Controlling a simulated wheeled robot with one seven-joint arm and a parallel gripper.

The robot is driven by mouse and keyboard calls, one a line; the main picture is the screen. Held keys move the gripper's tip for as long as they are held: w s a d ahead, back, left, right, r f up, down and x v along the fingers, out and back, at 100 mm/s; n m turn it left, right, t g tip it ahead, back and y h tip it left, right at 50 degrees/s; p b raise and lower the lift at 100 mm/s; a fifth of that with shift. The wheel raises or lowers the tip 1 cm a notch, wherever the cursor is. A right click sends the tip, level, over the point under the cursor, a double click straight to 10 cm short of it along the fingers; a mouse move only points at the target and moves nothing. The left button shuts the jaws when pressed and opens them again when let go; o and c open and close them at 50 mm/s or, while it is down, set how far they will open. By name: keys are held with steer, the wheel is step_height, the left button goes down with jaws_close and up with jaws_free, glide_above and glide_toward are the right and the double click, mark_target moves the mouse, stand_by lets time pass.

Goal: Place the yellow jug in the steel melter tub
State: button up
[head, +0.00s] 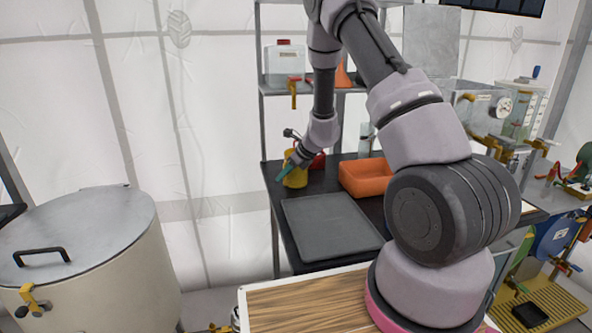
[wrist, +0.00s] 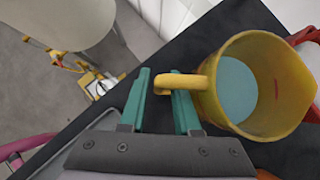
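The yellow jug (head: 296,178) stands on the dark table at its left end. The wrist view shows it large on the right (wrist: 238,112), with pale blue-green inside. My gripper (wrist: 163,90) has its two green fingers apart, with the end of the jug's handle between the fingertips and a gap on the left finger's side. The gripper also shows beside the jug in the head view (head: 284,171). No tub is clearly marked as the melter. A large round vessel (head: 120,283) with a grey lid stands at left, and a steel box (head: 468,104) stands at right.
An orange tray (head: 366,178) and a dark flat sheet (head: 331,227) lie on the table. A red object (head: 318,160) is close beside the jug. A shelf behind holds a white canister (head: 284,62). A wooden board (head: 300,304) lies in front.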

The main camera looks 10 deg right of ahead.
jaws_close()
stand_by(1.4)
